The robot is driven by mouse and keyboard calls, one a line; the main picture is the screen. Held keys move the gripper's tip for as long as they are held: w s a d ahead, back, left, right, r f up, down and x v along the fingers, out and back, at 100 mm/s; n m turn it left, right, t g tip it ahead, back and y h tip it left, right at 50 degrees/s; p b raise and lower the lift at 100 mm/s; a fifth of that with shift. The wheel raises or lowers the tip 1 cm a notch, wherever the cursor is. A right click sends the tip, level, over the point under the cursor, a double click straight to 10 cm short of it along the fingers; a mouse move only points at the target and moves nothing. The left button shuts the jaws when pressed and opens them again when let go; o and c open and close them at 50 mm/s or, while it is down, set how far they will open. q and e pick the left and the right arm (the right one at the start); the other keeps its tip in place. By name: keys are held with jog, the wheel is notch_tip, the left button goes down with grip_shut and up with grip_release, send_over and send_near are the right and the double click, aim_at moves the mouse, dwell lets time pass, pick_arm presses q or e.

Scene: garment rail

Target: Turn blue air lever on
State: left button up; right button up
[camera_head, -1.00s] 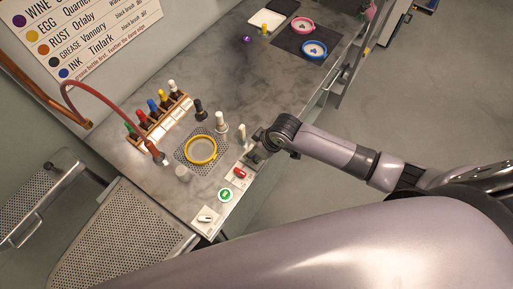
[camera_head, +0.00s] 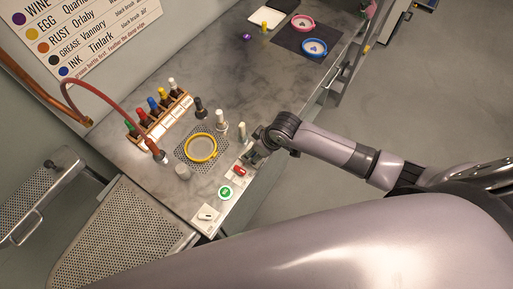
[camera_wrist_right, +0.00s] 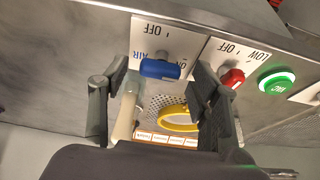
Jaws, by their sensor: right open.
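The blue air lever (camera_wrist_right: 160,69) is in the right wrist view, on a white plate (camera_wrist_right: 150,38) marked OFF, ON and AIR. It lies roughly crosswise in that picture, near the ON mark. My right gripper (camera_wrist_right: 153,85) is open. Its two fingers stand on either side of the lever, with a visible gap on both sides. I cannot tell how far the fingertips are from the plate. In the head view my right gripper (camera_head: 250,156) is at the bench's front edge and hides the lever. My left gripper is out of view.
Beside it are a red lever (camera_wrist_right: 232,78) and a green button (camera_wrist_right: 276,83). A red hose (camera_head: 107,99) arches at left.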

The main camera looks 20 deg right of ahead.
jog(key=shift+r, duration=0.1)
jog(key=v, duration=1.1)
jog(key=shift+s+d+r, duration=0.15)
jog(key=shift+d+r, duration=0.05)
jog(key=shift+r, duration=0.15)
